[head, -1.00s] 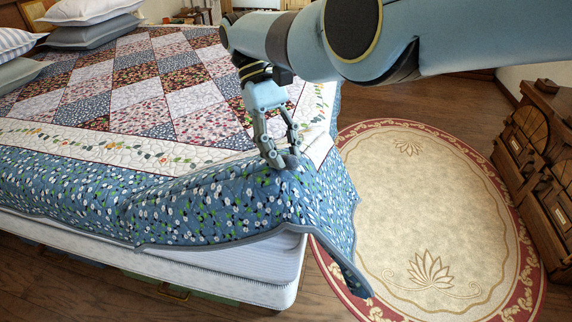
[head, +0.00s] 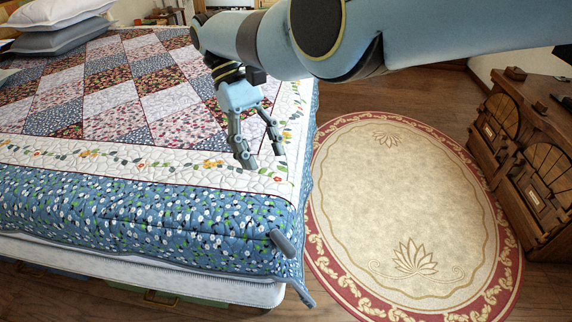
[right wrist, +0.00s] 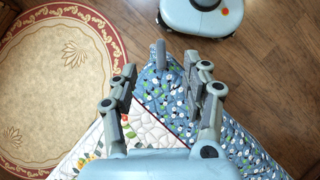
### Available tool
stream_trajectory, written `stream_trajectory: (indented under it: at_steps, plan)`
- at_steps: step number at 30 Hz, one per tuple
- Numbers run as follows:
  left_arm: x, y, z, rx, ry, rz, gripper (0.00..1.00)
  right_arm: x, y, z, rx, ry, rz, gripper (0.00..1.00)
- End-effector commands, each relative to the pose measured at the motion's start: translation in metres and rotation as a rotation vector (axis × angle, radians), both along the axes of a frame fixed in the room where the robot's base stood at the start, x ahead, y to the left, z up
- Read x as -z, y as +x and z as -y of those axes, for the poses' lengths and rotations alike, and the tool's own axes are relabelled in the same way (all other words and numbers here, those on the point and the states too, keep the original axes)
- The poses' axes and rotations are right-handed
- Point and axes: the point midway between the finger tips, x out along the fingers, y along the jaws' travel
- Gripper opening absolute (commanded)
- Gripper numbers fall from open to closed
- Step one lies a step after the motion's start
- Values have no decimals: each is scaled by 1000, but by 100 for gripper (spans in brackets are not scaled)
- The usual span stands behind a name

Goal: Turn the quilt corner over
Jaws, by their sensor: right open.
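The quilt (head: 150,222) lies over the bed, with a patchwork middle, a white flowered band and a blue flowered border. Its near right corner hangs down over the mattress edge. A short grey piece (head: 282,243), seemingly edge binding, stands out from the blue border near that corner. My right gripper (head: 264,157) is open and empty above the white band, inward of the corner. In the right wrist view the quilt (right wrist: 180,115) shows between and beyond the open fingers, with the grey piece (right wrist: 160,55) ahead of them. My left gripper is not in view.
The white mattress (head: 235,290) shows below the quilt's edge. Grey and white pillows (head: 65,35) lie at the back left. A round rug (head: 400,220) covers the floor right of the bed. A wooden cabinet (head: 520,150) stands at the far right.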

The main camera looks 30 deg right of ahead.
Motion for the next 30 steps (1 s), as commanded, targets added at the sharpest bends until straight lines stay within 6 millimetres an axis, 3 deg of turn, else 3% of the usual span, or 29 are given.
stream_trajectory:
  at_steps: [7,11,16,25,30]
  plan:
    - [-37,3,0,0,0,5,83,17,-19,3,1,16,72,48]
    - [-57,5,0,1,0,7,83,42,-34,6,1,30,148,48]
    - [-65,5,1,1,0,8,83,81,-49,9,1,49,250,48]
    - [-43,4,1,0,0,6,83,151,-68,13,1,83,428,48]
    - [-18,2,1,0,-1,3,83,191,-74,14,1,102,527,48]
